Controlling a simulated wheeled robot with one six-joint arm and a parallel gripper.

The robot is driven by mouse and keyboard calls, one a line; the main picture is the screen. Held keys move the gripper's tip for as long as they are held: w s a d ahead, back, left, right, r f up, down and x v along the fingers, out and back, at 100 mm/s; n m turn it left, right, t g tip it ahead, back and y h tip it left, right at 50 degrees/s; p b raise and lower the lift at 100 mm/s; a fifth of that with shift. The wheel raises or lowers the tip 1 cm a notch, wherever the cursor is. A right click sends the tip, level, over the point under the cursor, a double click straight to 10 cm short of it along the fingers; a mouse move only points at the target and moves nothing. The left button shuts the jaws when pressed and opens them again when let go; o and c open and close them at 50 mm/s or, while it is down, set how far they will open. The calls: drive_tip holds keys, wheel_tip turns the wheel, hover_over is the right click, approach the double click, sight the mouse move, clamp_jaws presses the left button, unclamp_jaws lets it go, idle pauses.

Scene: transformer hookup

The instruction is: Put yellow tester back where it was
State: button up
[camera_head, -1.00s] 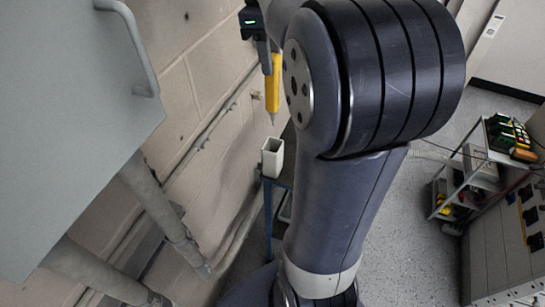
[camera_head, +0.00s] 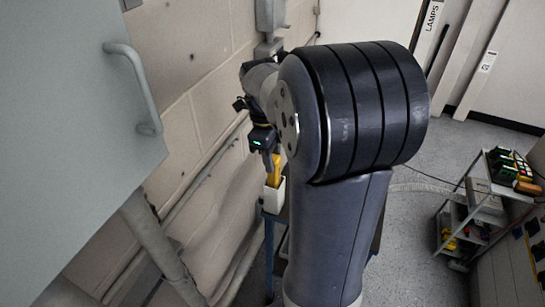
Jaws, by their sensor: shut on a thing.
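The yellow tester (camera_head: 275,172) is upright, with its lower part hidden inside the white open-topped holder (camera_head: 273,197). My gripper (camera_head: 270,154) is above the holder, shut on the tester's upper end. The fingers are small and partly hidden by my arm. I cannot tell whether the tester's tip touches the holder's bottom. The holder stands on a narrow blue-legged stand (camera_head: 269,245) by the wall.
A grey cabinet (camera_head: 70,120) with a bar handle fills the left side. Pipes (camera_head: 160,245) run along the block wall below it. A trolley (camera_head: 478,205) with several items stands at the right. Open floor (camera_head: 415,240) lies between.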

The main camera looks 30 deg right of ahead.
drive_tip(key=shift+f, duration=0.2)
drive_tip(key=shift+f, duration=0.2)
drive_tip(key=o, duration=1)
drive_tip(key=shift+c, duration=0.2)
drive_tip(key=shift+r, duration=0.1)
wheel_tip(320, 180, up, 12)
drive_tip(key=w, duration=0.1)
drive_tip(key=shift+a, duration=0.45)
drive_tip(key=shift+r, duration=0.1)
